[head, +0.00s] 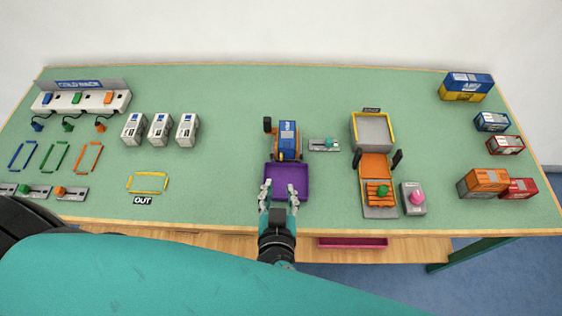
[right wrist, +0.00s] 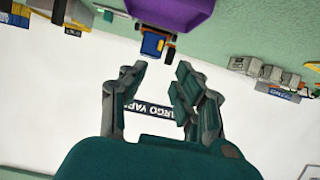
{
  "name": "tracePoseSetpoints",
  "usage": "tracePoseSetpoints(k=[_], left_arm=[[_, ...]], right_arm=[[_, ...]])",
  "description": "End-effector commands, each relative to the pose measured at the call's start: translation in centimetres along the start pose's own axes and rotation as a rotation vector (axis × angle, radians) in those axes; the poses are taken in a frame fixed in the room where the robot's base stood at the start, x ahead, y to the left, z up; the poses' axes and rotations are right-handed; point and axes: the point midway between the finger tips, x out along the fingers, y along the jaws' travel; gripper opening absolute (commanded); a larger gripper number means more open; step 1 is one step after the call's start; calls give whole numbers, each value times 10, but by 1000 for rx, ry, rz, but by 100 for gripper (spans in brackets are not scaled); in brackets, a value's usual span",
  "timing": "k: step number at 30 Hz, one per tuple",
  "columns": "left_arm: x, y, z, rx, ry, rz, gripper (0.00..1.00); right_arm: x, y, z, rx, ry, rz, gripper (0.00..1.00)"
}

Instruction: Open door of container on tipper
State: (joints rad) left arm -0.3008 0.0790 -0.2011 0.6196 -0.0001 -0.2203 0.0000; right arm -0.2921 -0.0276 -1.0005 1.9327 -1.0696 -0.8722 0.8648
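A blue container (head: 288,135) with a white label lies on the orange tipper (head: 277,150) in the middle of the table. In the right wrist view the container (right wrist: 153,46) shows small, beyond my fingertips. Its door end is too small to make out. A purple open tray (head: 290,176) stands at the near end of the tipper; it also shows in the right wrist view (right wrist: 172,12). My right gripper (head: 279,188) is open and empty at the tray's near edge; contact with the tray cannot be told. My left gripper is not in view.
A slider with a green knob (head: 328,144) is right of the tipper. Farther right are an orange-bedded vehicle (head: 375,167) and a box with a pink button (head: 415,198). White containers (head: 160,130) stand left. Green tabletop is clear between them.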

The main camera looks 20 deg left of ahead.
Motion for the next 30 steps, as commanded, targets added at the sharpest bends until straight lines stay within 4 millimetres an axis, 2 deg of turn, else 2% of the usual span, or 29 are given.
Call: tracePoseSetpoints(k=[1, 9, 15, 21, 29, 30], left_arm=[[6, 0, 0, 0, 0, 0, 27], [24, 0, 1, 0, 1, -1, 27], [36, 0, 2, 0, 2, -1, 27], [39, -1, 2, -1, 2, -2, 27], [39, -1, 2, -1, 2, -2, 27], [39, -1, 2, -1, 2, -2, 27]], right_arm=[[14, 0, 2, -2, 4, 1, 31], [73, 0, 3, -2, 2, 2, 31], [104, 0, 2, -1, 0, 1, 31], [116, 0, 1, 0, -2, 0, 31], [117, 0, 1, 0, -2, 0, 31], [117, 0, 1, 0, -2, 0, 28]])
